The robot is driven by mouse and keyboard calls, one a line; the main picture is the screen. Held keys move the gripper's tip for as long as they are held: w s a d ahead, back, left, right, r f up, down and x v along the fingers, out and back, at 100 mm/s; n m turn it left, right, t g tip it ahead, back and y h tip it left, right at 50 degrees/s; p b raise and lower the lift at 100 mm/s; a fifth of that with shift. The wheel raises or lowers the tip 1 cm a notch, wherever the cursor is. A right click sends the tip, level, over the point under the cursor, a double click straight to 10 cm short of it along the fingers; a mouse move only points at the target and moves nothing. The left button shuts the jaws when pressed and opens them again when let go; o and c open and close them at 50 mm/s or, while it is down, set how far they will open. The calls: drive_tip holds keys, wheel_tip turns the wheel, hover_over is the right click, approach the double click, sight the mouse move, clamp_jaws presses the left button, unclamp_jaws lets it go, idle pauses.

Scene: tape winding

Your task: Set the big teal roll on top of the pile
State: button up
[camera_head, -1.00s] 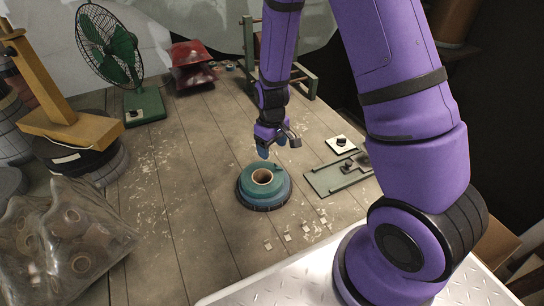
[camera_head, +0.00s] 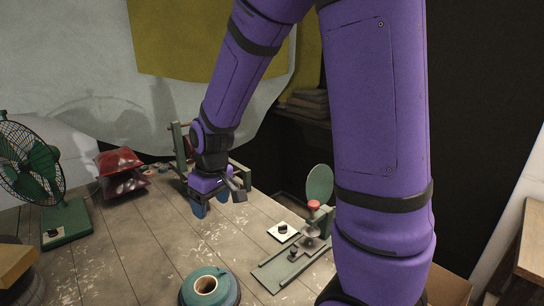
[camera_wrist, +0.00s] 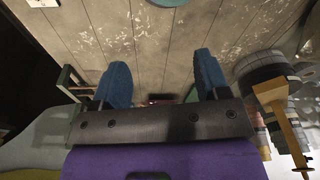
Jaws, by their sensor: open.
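The big teal roll (camera_head: 194,276) lies flat with its pale hollow core facing up, near the bottom edge of the head view. It rests on a wider blue roll (camera_head: 189,298), and the lower pile is cut off by the frame. My gripper (camera_head: 208,210) is open and empty, above the table and behind the pile, apart from it. A sliver of teal (camera_wrist: 172,2), probably the roll, shows at that view's top edge.
A green frame (camera_head: 182,150) stands behind my gripper. A white switch plate (camera_head: 284,232) and a green-based device (camera_head: 285,270) lie right of the pile. Bare planks lie left of it.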

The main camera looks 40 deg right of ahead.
drive_tip(key=s+d+r+m+t, duration=0.2)
drive_tip(key=s+r+m+t, duration=0.1)
drive_tip(key=s+r, duration=1.5)
drive_tip(key=shift+s+r+t+h, duration=0.25)
drive_tip(key=shift+s+t+h, duration=0.05)
drive_tip(key=shift+s, duration=0.65)
